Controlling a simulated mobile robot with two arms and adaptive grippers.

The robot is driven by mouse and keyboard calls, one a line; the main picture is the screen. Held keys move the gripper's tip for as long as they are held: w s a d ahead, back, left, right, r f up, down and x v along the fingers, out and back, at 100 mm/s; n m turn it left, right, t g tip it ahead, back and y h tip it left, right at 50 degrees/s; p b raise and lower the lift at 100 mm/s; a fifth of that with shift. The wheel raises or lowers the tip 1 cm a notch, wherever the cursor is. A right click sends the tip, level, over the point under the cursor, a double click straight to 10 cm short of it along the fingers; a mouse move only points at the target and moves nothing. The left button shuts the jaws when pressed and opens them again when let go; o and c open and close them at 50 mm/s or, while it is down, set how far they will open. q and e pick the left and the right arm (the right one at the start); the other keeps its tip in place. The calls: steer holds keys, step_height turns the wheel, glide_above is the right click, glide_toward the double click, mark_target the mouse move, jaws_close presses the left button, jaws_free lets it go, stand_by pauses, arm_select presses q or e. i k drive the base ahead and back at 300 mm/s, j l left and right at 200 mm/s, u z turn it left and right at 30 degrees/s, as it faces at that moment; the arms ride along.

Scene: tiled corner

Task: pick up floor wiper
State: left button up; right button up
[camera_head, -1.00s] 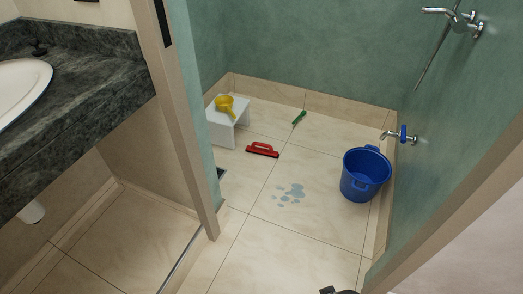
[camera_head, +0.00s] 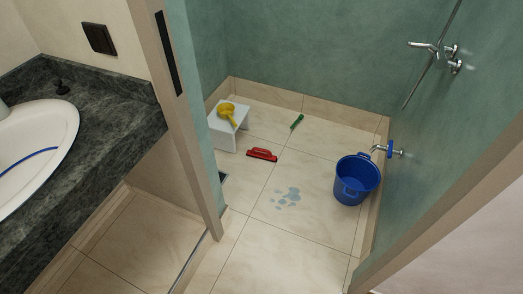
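The floor wiper looks to be the red tool with a dark lower edge (camera_head: 262,155), lying on the tiles in the middle of the shower area. It lies apart from the other objects, in front of the white stool. A light blue puddle of water (camera_head: 288,197) is on the floor nearer to me, to its right. Neither of my grippers shows in the head view.
A white stool (camera_head: 224,138) bears a yellow dipper (camera_head: 228,112). A green brush-like item (camera_head: 297,121) lies behind. A blue bucket (camera_head: 357,180) stands right, under the tap (camera_head: 388,149). The door frame (camera_head: 185,130) and dark counter (camera_head: 110,135) bound the left; the doorway floor is clear.

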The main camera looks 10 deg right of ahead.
mark_target(253, 153)
steer(key=i+l, duration=0.25)
steer(key=i, duration=0.25)
steer(key=i+l+u, duration=0.1)
steer(key=i, duration=0.4)
steer(key=i+l, duration=0.4)
steer(key=i, duration=0.1)
